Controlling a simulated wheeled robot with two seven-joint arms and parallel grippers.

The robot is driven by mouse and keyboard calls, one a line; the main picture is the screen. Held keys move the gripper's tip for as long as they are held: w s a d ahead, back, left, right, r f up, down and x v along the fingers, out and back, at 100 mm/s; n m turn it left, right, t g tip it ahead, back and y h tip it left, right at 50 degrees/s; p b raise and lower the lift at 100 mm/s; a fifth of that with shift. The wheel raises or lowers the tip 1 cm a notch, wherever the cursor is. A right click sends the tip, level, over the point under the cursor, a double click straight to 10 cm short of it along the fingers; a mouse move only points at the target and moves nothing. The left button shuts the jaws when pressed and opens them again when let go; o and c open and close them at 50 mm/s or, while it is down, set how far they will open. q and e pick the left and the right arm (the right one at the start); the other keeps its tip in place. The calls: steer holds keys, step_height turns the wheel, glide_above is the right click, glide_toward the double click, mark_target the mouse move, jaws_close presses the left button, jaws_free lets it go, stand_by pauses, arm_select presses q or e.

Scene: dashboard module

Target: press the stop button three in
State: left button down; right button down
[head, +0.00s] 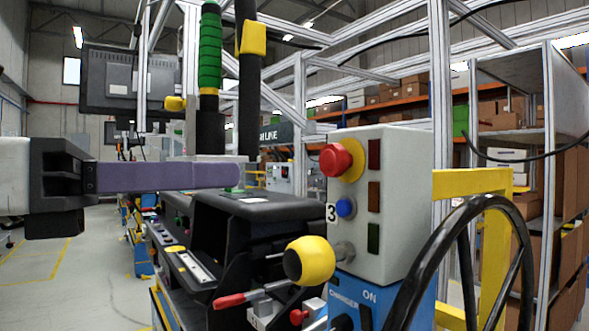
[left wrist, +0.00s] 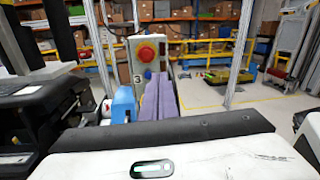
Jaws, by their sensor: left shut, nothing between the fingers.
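The stop button is a red mushroom knob (head: 337,159) on a yellow disc, on the front of a grey control box (head: 400,190) marked 3. It also shows in the left wrist view (left wrist: 147,52). My left gripper (head: 236,175) comes in from the left with its purple fingers together and empty. In the head view its tips are left of the red knob and slightly lower, with a gap in the picture between them. In the left wrist view the purple fingers (left wrist: 161,80) point toward the box, just below and right of the knob. My right gripper is not in view.
Below the knob are a blue button (head: 346,207) and a metal knob; dark red, brown and green squares sit beside them. A yellow ball handle (head: 310,260) stands below left of the box.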

mark_target(327, 160)
arm_select(q)
steer(key=shift+a+r+t+y, duration=0.7)
steer(key=shift+a+r+t, duration=0.15)
steer(key=shift+a, duration=0.15)
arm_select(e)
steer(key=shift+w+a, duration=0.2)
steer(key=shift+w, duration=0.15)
arm_select(q)
steer(key=shift+w, duration=0.1)
